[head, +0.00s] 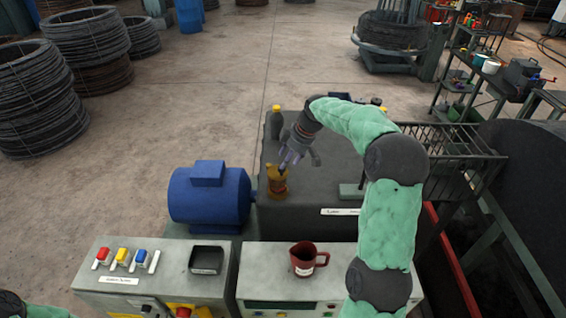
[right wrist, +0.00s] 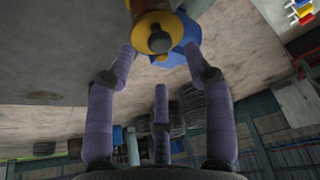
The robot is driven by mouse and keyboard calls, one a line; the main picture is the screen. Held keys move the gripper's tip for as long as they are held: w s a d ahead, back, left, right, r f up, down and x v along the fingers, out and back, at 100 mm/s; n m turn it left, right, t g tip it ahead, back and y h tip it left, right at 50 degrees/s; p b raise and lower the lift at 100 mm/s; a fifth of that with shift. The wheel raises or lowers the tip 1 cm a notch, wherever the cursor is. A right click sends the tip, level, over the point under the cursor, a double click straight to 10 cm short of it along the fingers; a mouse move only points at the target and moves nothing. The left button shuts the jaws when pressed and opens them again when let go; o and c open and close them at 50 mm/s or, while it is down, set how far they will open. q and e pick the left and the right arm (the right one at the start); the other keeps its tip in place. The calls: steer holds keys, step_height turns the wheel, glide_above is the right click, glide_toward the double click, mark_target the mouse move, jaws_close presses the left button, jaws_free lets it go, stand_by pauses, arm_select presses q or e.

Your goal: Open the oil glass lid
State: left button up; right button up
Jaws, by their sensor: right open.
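The oil glass (head: 277,184) is a small amber vessel on the dark grey block behind the front panels. Its lid top shows in the right wrist view as a yellow disc with a dark round knob (right wrist: 159,41). My right gripper (head: 287,163) is just above the glass, pointing down at it. In the right wrist view my right gripper (right wrist: 159,54) is open, with a finger on either side of the knob; I cannot tell whether they touch the lid. The lid looks seated, though the gripper partly hides it. My left gripper is out of view.
A blue motor (head: 209,196) stands left of the glass and a dark bottle (head: 276,124) behind it. A red mug (head: 304,260) and a black tray (head: 206,260) are on the front panels. A wire rack (head: 455,142) is at the right.

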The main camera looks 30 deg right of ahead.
steer(key=shift+p+x, duration=0.45)
steer(key=shift+x, duration=1.8)
steer(key=shift+r, duration=0.1)
jaws_close()
